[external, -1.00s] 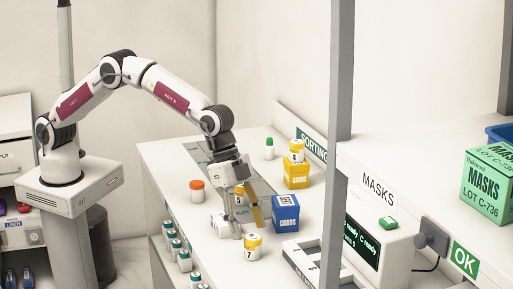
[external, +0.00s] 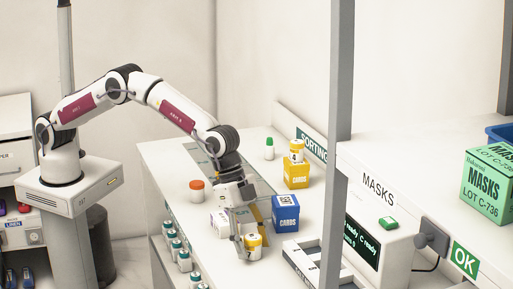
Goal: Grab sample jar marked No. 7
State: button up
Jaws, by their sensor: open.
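The jar marked 7 (external: 253,241) is white with a yellow lid and stands upright near the front of the white counter. My gripper (external: 245,240) is low over the counter, pointing down, with its fingers at the jar. One finger shows at the jar's left side, partly covering its label. The gripper is open; I cannot tell whether a finger touches the jar. Another yellow-lidded jar, marked 4 (external: 296,152), stands on a yellow cards box at the back.
A blue cards box (external: 285,215) stands right of the gripper, and a white box (external: 219,222) close left. An orange-lidded jar (external: 197,191), a green-lidded jar (external: 269,149) and the yellow cards box (external: 296,177) stand farther off. A white rack (external: 300,262) lies at front right.

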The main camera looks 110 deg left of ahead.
aim_at(250, 238)
dwell(0.4)
jog(key=c, duration=1.2)
jog(key=shift+c, duration=0.2)
jog(key=shift+r, duration=0.1)
jog(key=shift+r, duration=1.8)
jog(key=shift+s+d+f, duration=0.15)
jog(key=shift+s+d, duration=0.25)
jog(key=shift+d, duration=0.05)
jog(key=s+d, duration=1.2)
